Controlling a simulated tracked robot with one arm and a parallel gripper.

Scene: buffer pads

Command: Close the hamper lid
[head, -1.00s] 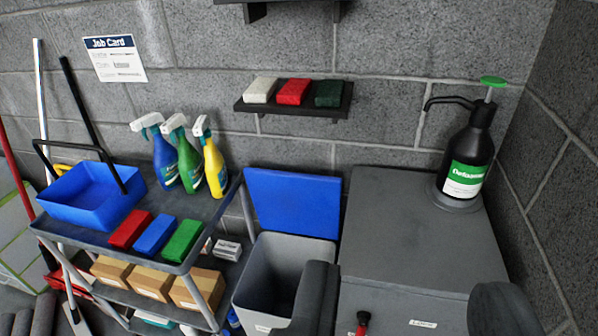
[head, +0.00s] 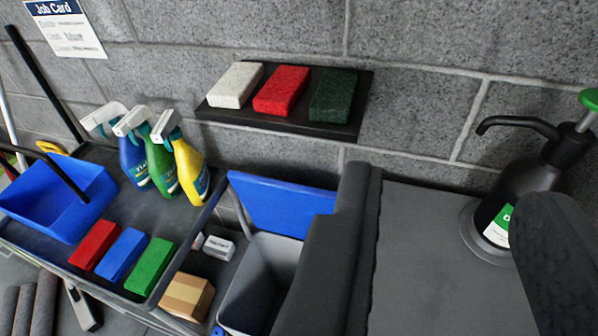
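The hamper (head: 235,300) is a grey bin at the lower middle of the head view, to the right of the cart. Its blue lid (head: 275,204) stands open, raised upright at the back against the wall. The hamper's dark inside shows from above. My gripper (head: 450,190) is open and empty, its two dark fingers wide apart. The left finger is in front of the hamper's right side and hides part of it and the lid's right end. I see no contact between the finger and the lid.
A grey cabinet (head: 415,240) with a black pump bottle (head: 535,170) stands at right. A wall shelf (head: 357,108) holds white, red and green pads above the lid. The cart (head: 60,215) at left carries a blue tray, spray bottles and coloured pads.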

